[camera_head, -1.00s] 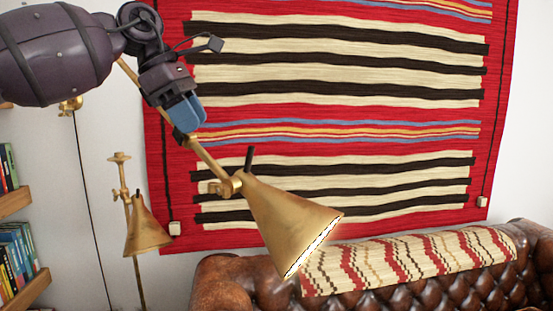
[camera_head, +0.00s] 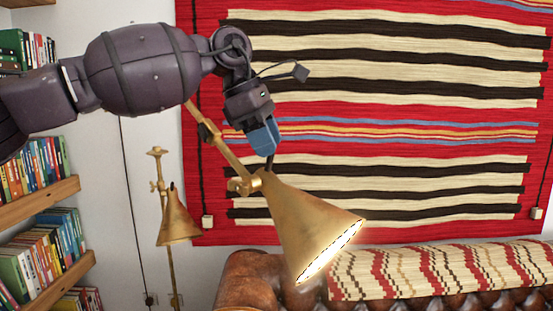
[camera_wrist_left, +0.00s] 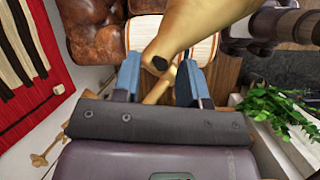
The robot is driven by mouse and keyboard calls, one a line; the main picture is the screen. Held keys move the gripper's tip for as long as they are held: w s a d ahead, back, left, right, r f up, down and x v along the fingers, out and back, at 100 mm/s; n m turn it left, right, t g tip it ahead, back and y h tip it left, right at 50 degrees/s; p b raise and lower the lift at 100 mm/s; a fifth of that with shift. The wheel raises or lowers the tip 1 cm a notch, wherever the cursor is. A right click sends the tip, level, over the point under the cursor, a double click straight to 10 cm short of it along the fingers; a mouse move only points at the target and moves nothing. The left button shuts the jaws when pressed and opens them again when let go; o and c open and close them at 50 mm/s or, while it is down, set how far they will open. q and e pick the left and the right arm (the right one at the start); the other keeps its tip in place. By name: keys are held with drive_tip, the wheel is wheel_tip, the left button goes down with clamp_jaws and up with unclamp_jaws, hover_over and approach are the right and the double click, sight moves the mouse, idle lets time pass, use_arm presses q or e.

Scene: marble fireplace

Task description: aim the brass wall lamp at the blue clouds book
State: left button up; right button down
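The brass wall lamp (camera_head: 305,222) has a cone shade whose lit opening faces down and right in the head view. A short dark handle (camera_head: 270,163) stands up at the back of the shade. My left gripper (camera_head: 263,150) has its blue fingertips at this handle. In the left wrist view the fingers (camera_wrist_left: 160,60) are apart, with the handle's dark end (camera_wrist_left: 157,64) between them and the brass shade (camera_wrist_left: 205,22) beyond. I cannot see whether a finger touches the handle. I cannot pick out the blue clouds book. My right gripper is in neither view.
Wooden shelves (camera_head: 45,200) full of books stand at the left. A second brass lamp (camera_head: 178,222) stands behind my arm. A striped rug (camera_head: 375,95) hangs on the wall above a brown leather sofa (camera_head: 250,280). A green plant (camera_wrist_left: 275,108) shows in the wrist view.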

sight(276, 178)
use_arm(q)
drive_tip(key=shift+x, duration=2.1)
clamp_jaws()
